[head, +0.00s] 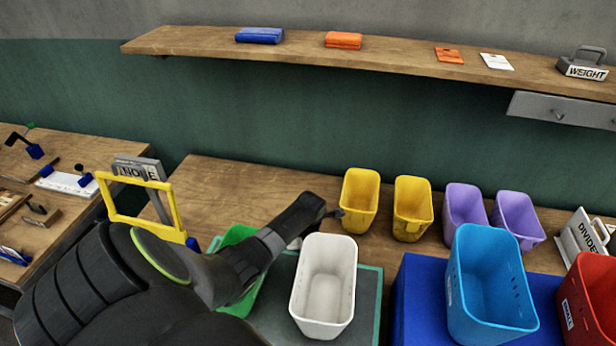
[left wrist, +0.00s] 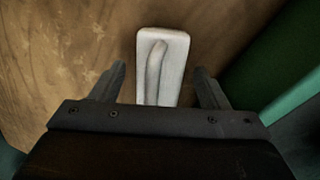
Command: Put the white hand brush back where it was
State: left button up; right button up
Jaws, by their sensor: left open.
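The white hand brush (left wrist: 174,45) shows in the left wrist view, lying on the wooden surface with its raised grip up. My left gripper (left wrist: 159,72) is open, with one finger on each side of the brush and gaps between. The near end of the brush is hidden by the gripper body. In the head view my left gripper (head: 318,208) is over the middle table, behind the white bin (head: 325,285); the brush is mostly hidden there by my arm. My right gripper is not in view.
Yellow bins (head: 360,200), purple bins (head: 464,207), a blue bin (head: 488,285) and a red bin (head: 590,300) stand to the right. A green bin (head: 236,236) is partly behind my arm. A shelf (head: 200,42) runs above. The table's back left is clear.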

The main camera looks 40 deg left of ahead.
pick_arm(q)
jog(key=shift+r, duration=0.1)
notch_tip(320, 180, up, 12)
jog(key=s+d, duration=0.1)
jog(key=shift+s+d, duration=0.2)
jog(key=shift+d, duration=0.15)
dwell(0.7)
